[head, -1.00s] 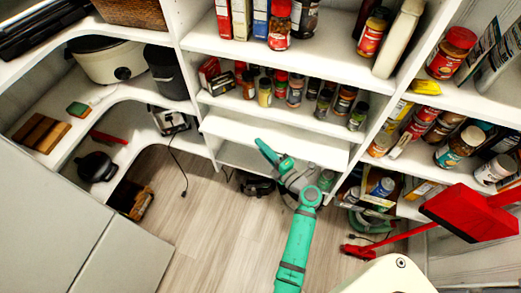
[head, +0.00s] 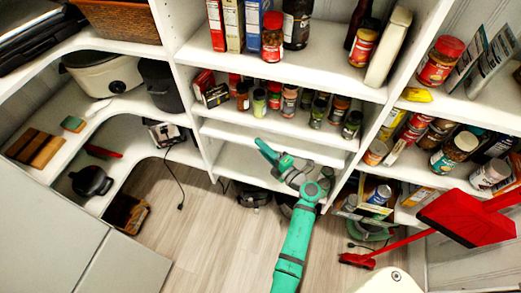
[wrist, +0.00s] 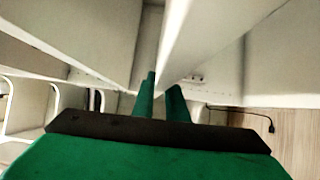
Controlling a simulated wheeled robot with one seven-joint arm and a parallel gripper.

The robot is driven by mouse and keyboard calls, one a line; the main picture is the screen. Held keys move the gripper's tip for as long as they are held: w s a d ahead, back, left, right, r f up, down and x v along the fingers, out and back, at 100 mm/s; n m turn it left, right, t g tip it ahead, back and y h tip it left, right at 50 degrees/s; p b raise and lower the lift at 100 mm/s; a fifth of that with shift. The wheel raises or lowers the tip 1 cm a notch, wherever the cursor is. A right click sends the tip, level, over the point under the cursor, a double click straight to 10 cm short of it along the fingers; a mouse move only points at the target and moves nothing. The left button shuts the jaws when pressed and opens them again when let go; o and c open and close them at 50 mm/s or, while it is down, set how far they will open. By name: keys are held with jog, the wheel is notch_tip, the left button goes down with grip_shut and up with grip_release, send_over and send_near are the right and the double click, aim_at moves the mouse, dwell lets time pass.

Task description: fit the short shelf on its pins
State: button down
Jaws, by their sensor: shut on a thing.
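The short shelf (head: 300,148) is a plain white board in the middle bay, below the shelf of spice jars. My green gripper (head: 262,148) is at its front edge, near the middle of its length. In the wrist view, my gripper (wrist: 161,98) has one finger on each side of the white board (wrist: 205,35) and is shut on it. The board runs away from the fingers between white panels. Its ends appear close to the bay's side panels. The pins cannot be made out, and I cannot tell whether the board touches them.
Spice jars (head: 290,103) crowd the shelf just above. Another white shelf (head: 235,160) lies just below. Upright panels bound the bay on both sides. A red dustpan (head: 467,218) stands at the right. The wooden floor (head: 190,235) is mostly clear.

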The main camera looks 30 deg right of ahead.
jog(key=shift+w+d+r, duration=0.2)
jog(key=shift+w+d, duration=1.7)
jog(key=shift+d, duration=0.3)
jog(key=shift+d+f, duration=0.1)
jog(key=shift+f, duration=0.75)
jog(key=shift+f, duration=0.35)
jog(key=c, duration=1.7)
grip_release()
jog(key=shift+f, duration=0.1)
send_near(266, 134)
jog(key=f, duration=0.3)
jog(key=shift+s+d, duration=0.1)
jog(key=shift+s, duration=0.3)
